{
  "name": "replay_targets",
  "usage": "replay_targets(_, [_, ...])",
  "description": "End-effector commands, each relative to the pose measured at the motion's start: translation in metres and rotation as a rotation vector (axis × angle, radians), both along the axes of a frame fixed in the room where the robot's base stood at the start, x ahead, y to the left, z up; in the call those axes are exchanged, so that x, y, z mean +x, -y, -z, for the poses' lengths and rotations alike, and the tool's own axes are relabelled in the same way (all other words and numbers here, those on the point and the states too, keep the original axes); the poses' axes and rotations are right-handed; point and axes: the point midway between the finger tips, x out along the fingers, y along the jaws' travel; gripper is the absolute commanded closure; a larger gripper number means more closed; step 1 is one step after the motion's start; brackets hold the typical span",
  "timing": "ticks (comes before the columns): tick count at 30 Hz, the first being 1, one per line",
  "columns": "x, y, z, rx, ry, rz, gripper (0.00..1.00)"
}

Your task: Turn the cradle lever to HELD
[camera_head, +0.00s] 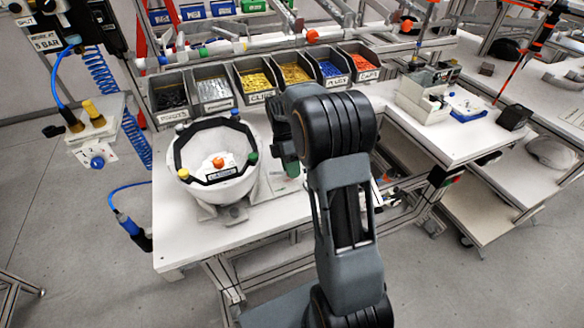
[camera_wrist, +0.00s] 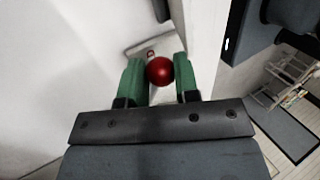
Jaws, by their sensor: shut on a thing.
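My gripper (camera_wrist: 159,78) has green fingers on both sides of a red ball knob (camera_wrist: 159,69) in the wrist view and is shut on it. The knob appears to be the cradle lever's; its shaft is hidden. A pale plate (camera_wrist: 140,47) with a small red mark lies beyond it; no HELD lettering is readable. In the head view, the white helmet shell (camera_head: 222,190) sits in its cradle (camera_head: 232,214) on the bench, with a black ring on top. My gripper (camera_head: 291,167) is right of the shell, and the lever is hidden there behind my arm.
A row of labelled bins, including a yellow-filled one (camera_head: 255,80), stands behind the shell. A pale box (camera_head: 422,100) sits on the right bench. The bench's front left (camera_head: 180,245) is clear.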

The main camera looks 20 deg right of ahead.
Motion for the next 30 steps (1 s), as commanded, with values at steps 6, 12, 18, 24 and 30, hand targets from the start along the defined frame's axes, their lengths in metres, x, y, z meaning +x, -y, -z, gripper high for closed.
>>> replay_targets(6, [0.0, -0.002, 0.0, 0.005, -0.001, -0.005, 1.0])
replay_targets(12, [0.0, 0.0, 0.0, 0.002, -0.001, -0.001, 0.55])
replay_targets(18, [0.0, 0.001, 0.0, 0.001, 0.0, 0.003, 0.45])
replay_targets(24, [0.002, 0.001, -0.003, -0.001, 0.002, 0.002, 0.45])
replay_targets(30, [0.014, 0.001, -0.026, -0.001, 0.005, 0.001, 0.45])
